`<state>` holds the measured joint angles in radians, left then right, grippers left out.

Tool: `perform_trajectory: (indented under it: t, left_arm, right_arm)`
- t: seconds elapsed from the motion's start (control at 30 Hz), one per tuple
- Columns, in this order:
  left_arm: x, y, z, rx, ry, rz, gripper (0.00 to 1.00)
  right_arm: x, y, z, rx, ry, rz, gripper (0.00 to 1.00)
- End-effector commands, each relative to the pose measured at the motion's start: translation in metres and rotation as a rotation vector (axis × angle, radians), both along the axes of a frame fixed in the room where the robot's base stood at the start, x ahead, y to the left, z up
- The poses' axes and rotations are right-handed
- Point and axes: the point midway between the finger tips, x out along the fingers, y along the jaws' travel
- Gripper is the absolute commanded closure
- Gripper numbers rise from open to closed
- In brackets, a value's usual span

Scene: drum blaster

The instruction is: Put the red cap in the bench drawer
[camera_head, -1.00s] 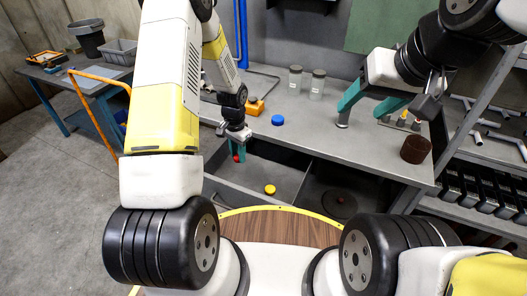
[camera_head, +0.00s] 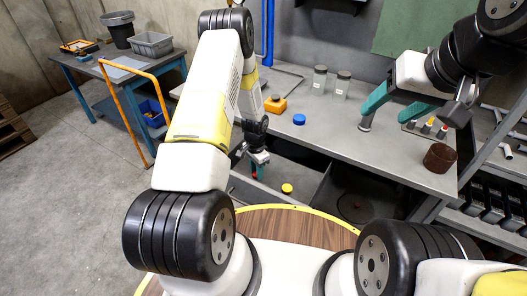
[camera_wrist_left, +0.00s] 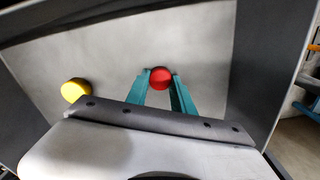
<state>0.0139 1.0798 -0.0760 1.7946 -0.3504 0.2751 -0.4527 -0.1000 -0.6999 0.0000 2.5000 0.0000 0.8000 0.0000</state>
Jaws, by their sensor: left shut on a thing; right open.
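The red cap (camera_wrist_left: 160,78) is between the teal fingertips of my left gripper (camera_wrist_left: 160,82), which is shut on it. In the head view the left gripper (camera_head: 257,174) points down into the open bench drawer (camera_head: 305,172), left of the yellow cap (camera_head: 287,188). The yellow cap also shows in the left wrist view (camera_wrist_left: 75,90), lying on the grey drawer floor. I cannot tell whether the red cap touches the floor. My right gripper (camera_head: 388,121) is open and empty above the right part of the bench top.
On the bench top (camera_head: 335,128) are a blue cap (camera_head: 299,119), an orange block (camera_head: 275,104), two clear jars (camera_head: 320,79) and a brown round container (camera_head: 438,158). A dark compartment (camera_head: 355,200) is right of the drawer. A blue-legged table (camera_head: 110,75) stands at left.

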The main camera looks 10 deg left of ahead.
Motion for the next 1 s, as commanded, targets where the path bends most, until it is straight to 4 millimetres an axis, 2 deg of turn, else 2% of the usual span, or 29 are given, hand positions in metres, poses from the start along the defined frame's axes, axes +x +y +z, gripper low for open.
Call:
perform_trajectory:
  t: [0.2, 0.23, 0.33, 0.63, 0.73, 0.87, 1.0]
  left_arm:
    - [-0.001, 0.0, -0.003, 0.0, 0.001, 0.0, 1.0]
    - [0.0, 0.0, -0.003, 0.0, 0.001, 0.0, 0.67]
    - [0.0, 0.0, -0.003, 0.0, 0.001, 0.0, 0.49]
    - [0.0, 0.0, -0.002, -0.001, 0.001, 0.0, 0.49]
    - [0.0, 0.0, 0.004, -0.001, -0.001, 0.0, 0.49]
    - [0.0, 0.0, 0.023, -0.001, -0.001, 0.0, 0.49]
    - [0.001, 0.0, 0.054, -0.001, -0.004, 0.001, 0.49]
  right_arm:
    - [0.0, 0.0, 0.0, 0.0, 0.0, 0.0, 0.42]
    - [0.0, 0.0, 0.0, 0.0, 0.0, 0.0, 0.42]
    - [0.0, 0.0, 0.0, 0.0, 0.0, 0.0, 0.42]
    - [0.0, 0.0, 0.0, 0.0, 0.0, 0.0, 0.42]
    - [0.0, 0.0, 0.0, 0.0, 0.0, 0.0, 0.42]
    - [0.0, 0.0, 0.0, 0.0, 0.0, 0.0, 0.42]
    - [0.0, 0.0, 0.0, 0.0, 0.0, 0.0, 0.42]
